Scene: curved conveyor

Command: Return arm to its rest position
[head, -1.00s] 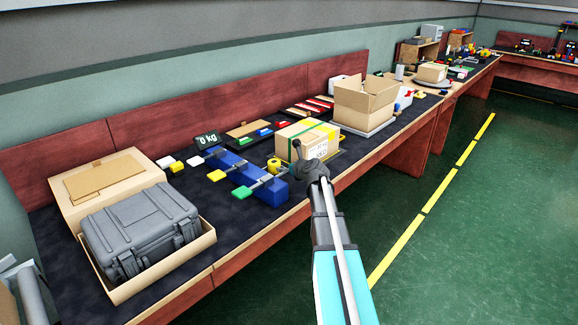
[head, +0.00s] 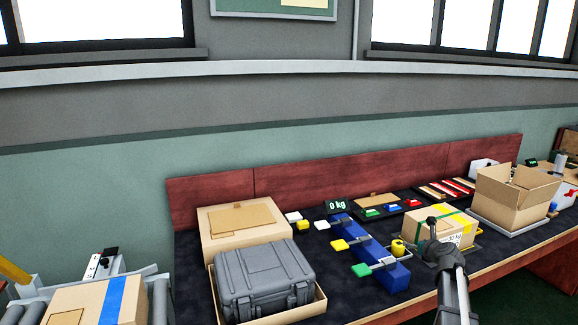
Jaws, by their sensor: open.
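My arm reaches in from the lower right of the head view, its gripper (head: 432,228) small and dark at the end. The gripper is open, with nothing seen between its fingers. It shows in front of the cardboard box with green and yellow tape (head: 452,226), which stands on the workbench. I cannot tell how far the gripper is from that box. The arm's lower part is cut off by the picture's bottom edge.
The workbench (head: 195,248) holds a grey case (head: 265,280) in a shallow box, a closed carton (head: 243,226), a blue block with coloured levers (head: 372,255), and an open carton (head: 513,195). A roller conveyor (head: 160,300) with a blue-taped box (head: 88,302) stands at lower left.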

